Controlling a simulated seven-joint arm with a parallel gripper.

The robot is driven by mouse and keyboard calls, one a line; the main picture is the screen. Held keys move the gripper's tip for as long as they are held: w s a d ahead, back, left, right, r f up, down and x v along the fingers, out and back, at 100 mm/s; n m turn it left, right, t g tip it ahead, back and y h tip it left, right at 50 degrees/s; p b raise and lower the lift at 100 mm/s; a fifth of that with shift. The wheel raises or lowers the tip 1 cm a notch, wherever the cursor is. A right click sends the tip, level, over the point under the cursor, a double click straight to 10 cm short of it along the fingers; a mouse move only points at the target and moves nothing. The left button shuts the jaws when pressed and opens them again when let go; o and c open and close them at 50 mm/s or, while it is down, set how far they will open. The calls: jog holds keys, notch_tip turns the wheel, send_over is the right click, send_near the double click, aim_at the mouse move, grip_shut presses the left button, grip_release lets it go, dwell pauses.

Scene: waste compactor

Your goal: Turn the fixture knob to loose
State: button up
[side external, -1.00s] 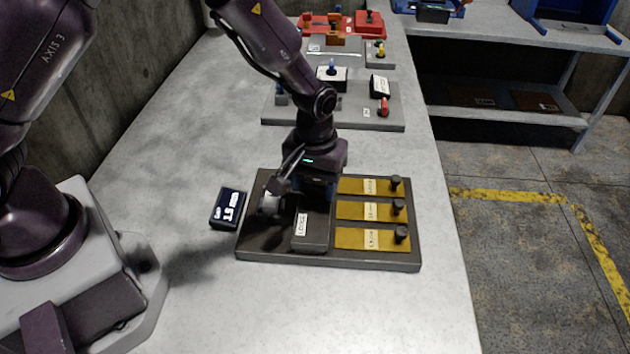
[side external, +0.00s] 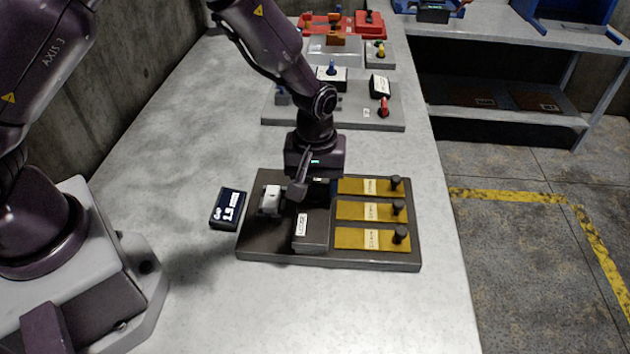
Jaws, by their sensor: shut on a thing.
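The fixture (side external: 330,258) is a dark base plate on the grey bench, with a raised dark block (side external: 311,232) in its middle. A white label (side external: 302,225) sits on the block's left side; its small text is hard to read. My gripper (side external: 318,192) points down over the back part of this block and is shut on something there. That is where the knob would be, but my gripper hides it, so its pointing direction cannot be seen. A light grey block (side external: 271,200) stands on the plate left of my gripper.
Several yellow strips (side external: 371,212) with dark pegs (side external: 399,207) lie on the plate's right side. A black display box (side external: 228,208) stands left of the plate. Behind are a grey board (side external: 345,116) with small devices and red items (side external: 318,24). The front bench is clear.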

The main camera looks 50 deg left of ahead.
aim_at(315, 185)
jog(key=o, duration=0.9)
jog(key=shift+r, duration=0.15)
notch_tip(315, 185, up, 13)
jog(key=shift+f, duration=0.15)
